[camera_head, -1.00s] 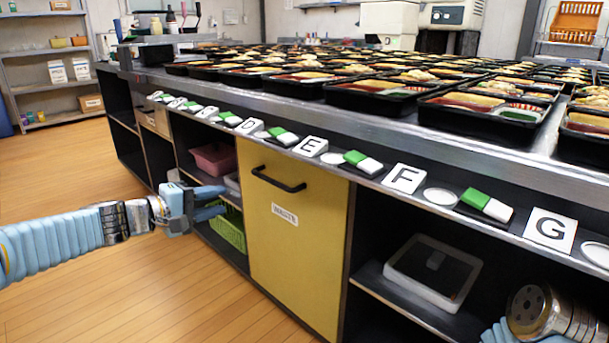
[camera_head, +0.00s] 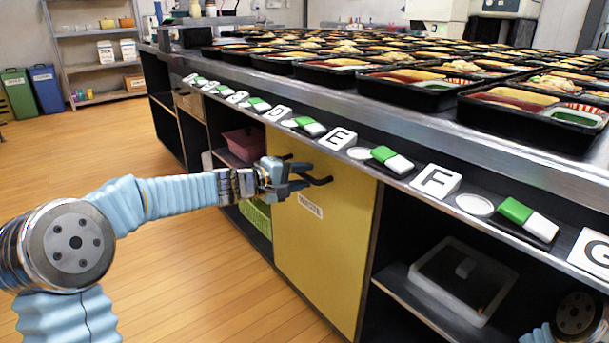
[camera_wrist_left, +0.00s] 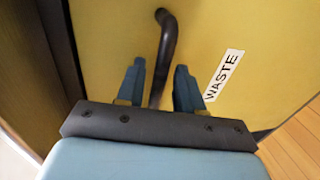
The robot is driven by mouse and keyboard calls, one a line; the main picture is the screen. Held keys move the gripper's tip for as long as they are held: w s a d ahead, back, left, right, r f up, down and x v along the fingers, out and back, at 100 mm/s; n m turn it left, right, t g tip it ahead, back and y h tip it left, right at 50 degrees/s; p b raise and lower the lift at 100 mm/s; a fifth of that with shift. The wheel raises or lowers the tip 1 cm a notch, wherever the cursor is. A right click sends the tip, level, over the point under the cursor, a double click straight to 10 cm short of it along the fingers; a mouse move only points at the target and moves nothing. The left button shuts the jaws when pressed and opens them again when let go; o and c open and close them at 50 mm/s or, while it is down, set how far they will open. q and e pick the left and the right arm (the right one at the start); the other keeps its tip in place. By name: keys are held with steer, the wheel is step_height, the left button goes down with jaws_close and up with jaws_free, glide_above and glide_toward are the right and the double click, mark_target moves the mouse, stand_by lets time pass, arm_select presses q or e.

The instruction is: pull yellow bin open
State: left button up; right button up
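The yellow bin (camera_head: 325,245) is a flat yellow front set in the counter and appears closed. It has a black bar handle (camera_head: 318,181) near its top and a white label below. In the left wrist view the label (camera_wrist_left: 224,75) reads "WASTE". My left gripper (camera_head: 295,178) is at the handle. In the left wrist view its two blue fingers (camera_wrist_left: 157,85) are apart, with the black handle (camera_wrist_left: 164,50) running between them. I see a gap on both sides, so the fingers do not look closed on it. My right gripper is not visible; only part of my right arm shows at the lower right.
The counter edge (camera_head: 400,185) with letter signs and green-white blocks runs above the bin. Many black food trays (camera_head: 420,85) cover the top. Open shelves flank the bin, with a pink container (camera_head: 243,144) left and a pale tray (camera_head: 463,278) right. The wooden floor before it is clear.

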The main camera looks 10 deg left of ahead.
arm_select(q)
steer(key=shift+w+d+f, duration=0.1)
steer(key=shift+w+d, duration=0.25)
steer(key=shift+w, duration=0.05)
jaws_close()
steer(key=shift+a, duration=0.1)
